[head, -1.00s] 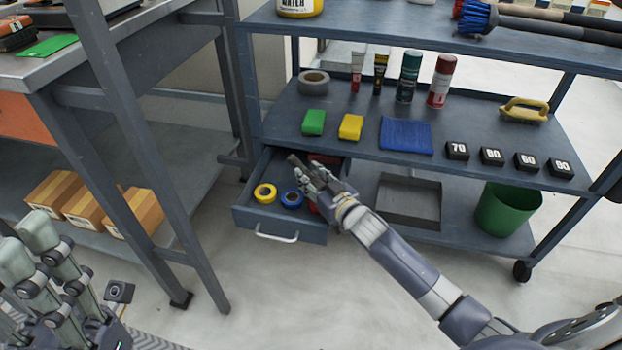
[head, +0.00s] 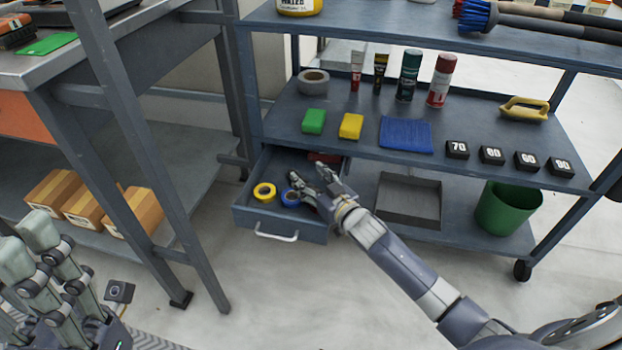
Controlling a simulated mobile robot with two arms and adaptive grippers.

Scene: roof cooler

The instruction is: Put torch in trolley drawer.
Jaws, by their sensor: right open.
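The trolley drawer (head: 247,216) is pulled out below the trolley's middle shelf. My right gripper (head: 308,184) is over the right part of the drawer, its fingers spread open. I cannot make out the torch clearly; it may be hidden by the fingers. In the drawer, a yellow tape roll (head: 264,192) lies at the left, with a blue tape roll (head: 290,197) beside the fingers. A red item (head: 325,157) shows at the back. My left gripper (head: 28,248) is at the lower left, away from the trolley; its grip is unclear.
The middle shelf (head: 355,148) above the drawer holds a grey tape roll, tubes, spray cans, sponges, a blue cloth and numbered black blocks. A green bin (head: 507,208) and a grey tray (head: 408,199) stand lower right. A workbench leg (head: 150,170) stands to the left.

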